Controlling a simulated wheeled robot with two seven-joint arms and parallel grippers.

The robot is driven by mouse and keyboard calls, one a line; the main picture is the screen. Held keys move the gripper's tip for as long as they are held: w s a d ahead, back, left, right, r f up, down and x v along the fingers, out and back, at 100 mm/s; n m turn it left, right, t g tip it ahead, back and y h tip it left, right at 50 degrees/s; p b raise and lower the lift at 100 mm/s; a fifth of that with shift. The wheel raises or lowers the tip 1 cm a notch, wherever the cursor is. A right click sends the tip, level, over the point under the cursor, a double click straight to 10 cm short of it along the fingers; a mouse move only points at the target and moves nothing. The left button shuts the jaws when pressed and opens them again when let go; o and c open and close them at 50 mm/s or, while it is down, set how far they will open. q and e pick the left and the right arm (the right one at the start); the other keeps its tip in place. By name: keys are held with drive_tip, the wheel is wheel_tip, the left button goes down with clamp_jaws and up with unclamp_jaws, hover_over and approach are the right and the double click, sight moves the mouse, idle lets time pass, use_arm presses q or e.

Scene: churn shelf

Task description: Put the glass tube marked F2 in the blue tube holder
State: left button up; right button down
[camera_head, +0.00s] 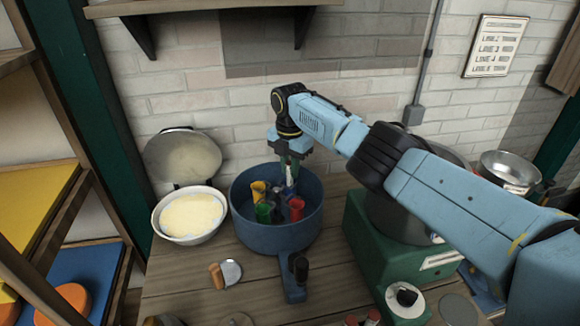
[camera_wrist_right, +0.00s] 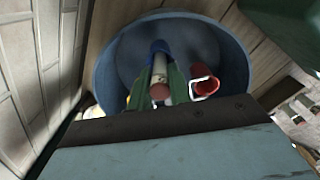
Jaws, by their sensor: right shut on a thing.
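My right gripper (camera_head: 290,166) points down over a blue pan and is shut on a glass tube (camera_head: 290,178). In the wrist view the tube (camera_wrist_right: 160,74) stands between the green fingers (camera_wrist_right: 160,88), its reddish-brown end towards the camera. No F2 mark can be read on it. The blue tube holder (camera_wrist_right: 158,46) shows at the tube's far end; whether the tube is inside it or only above it, I cannot tell. A red holder (camera_head: 296,208), a green holder (camera_head: 264,212) and a yellow holder (camera_head: 258,190) stand in the pan. My left gripper is not in view.
The blue pan (camera_head: 275,240) has a raised wall around the holders and a handle towards the front. A white bowl (camera_head: 190,215) stands left of it, a green machine (camera_head: 385,245) to the right. A brick wall is close behind.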

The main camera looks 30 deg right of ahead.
drive_tip(key=shift+f+b, duration=0.8)
drive_tip(key=shift+f, duration=0.15)
drive_tip(key=c, duration=0.9)
unclamp_jaws()
drive_tip(key=shift+r, duration=0.15)
drive_tip(key=shift+r+p, duration=4.25)
drive_tip(key=shift+r, duration=0.3)
drive_tip(key=shift+s+f, duration=0.1)
drive_tip(key=shift+f, duration=0.05)
